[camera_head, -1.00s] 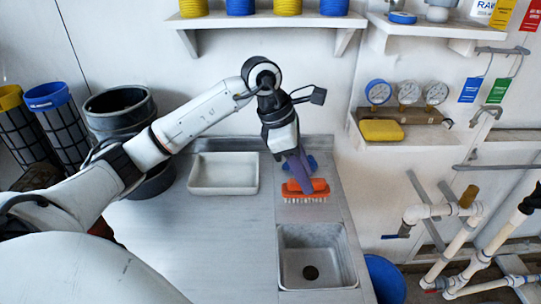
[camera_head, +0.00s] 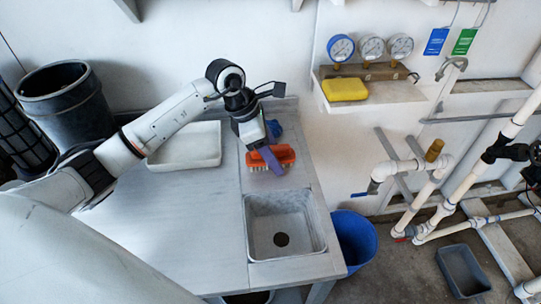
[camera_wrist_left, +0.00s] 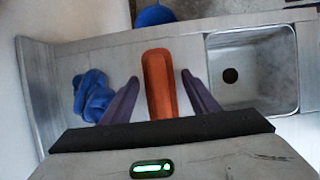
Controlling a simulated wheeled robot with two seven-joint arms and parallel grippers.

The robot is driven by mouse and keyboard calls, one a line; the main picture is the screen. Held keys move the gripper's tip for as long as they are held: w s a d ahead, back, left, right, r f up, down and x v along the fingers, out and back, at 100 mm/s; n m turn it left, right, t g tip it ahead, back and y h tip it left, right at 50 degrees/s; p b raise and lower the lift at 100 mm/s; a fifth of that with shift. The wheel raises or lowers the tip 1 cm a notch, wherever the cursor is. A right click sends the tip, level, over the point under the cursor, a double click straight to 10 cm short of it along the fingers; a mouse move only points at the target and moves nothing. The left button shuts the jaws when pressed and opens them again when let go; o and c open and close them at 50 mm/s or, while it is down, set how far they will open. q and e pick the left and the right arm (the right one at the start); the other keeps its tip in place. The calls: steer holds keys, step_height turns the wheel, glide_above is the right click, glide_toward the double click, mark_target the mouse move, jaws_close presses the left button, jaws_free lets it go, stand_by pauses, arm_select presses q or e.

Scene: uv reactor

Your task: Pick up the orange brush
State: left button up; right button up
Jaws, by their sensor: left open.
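The orange brush (camera_head: 283,155) lies on the metal counter just behind the sink, with pale bristles underneath. My left gripper (camera_head: 272,160) is over it, pointing down. In the left wrist view the brush (camera_wrist_left: 159,82) shows between the two purple fingers of my left gripper (camera_wrist_left: 162,96). The fingers are open, one on each side, with a visible gap to the brush. In the head view the gripper hides part of the brush. My right gripper is not in view.
The sink (camera_head: 256,248) is in front of the brush. A blue bundle (camera_wrist_left: 92,96) lies beside the left finger in the wrist view. A white tray (camera_head: 212,160) sits at the counter's back. A blue bucket (camera_head: 362,240) stands on the floor to the right.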

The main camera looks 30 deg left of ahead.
mark_target(273, 147)
arm_select(q)
steer(key=shift+d+f, duration=0.1)
steer(key=shift+f, duration=0.1)
steer(key=c, duration=1.2)
steer(key=shift+o, duration=0.2)
steer(key=shift+w+r, duration=0.1)
step_height(273, 147, up, 10)
steer(key=shift+f, duration=0.1)
